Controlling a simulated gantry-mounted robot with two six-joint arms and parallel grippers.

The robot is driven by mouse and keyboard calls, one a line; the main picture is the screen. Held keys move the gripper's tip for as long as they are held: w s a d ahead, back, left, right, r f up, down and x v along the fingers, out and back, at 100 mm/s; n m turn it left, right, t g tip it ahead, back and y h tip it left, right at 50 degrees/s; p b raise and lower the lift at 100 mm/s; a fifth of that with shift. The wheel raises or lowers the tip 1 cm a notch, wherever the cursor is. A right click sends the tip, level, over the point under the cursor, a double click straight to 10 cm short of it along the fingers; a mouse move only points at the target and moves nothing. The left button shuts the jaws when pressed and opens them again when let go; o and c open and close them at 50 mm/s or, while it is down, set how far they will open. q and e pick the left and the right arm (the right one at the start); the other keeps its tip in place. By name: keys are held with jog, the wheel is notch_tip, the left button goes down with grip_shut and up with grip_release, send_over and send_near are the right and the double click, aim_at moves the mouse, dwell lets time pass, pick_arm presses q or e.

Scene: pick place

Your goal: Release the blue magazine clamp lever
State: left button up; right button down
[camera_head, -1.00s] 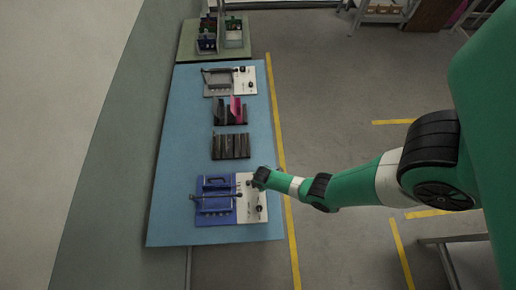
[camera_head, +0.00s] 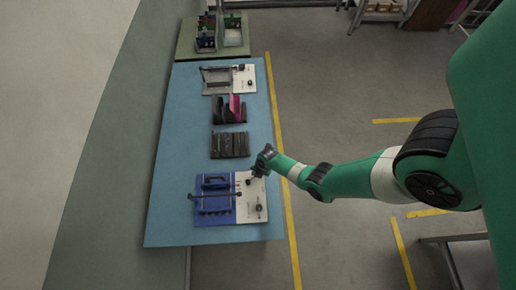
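The blue magazine fixture (camera_head: 215,207) lies at the near end of the blue table, joined to a white plate (camera_head: 249,213) on its right. A dark clamp bar (camera_head: 212,196) runs across the blue part. A small dark knob (camera_head: 258,208) stands on the white plate. My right gripper (camera_head: 255,174), on the green arm from the right, is over the upper part of the white plate, by its far edge. It is too small to tell whether its fingers are open or touch a lever there. My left gripper is not in view.
Farther along the blue table (camera_head: 175,150) are a dark slotted holder (camera_head: 230,144), a holder with a pink piece (camera_head: 236,107) and a grey fixture with a white plate (camera_head: 244,80). A green table with bins (camera_head: 207,42) stands beyond. The table's left strip is clear.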

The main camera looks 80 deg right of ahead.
jog(key=shift+w+d+n, duration=0.1)
jog(key=shift+n, duration=0.3)
jog(key=c, duration=0.7)
grip_release()
jog(key=shift+r, duration=0.1)
notch_tip(320, 180, up, 11)
jog(key=s+p, duration=0.2)
jog(key=p, duration=0.9)
jog(key=shift+s, duration=0.1)
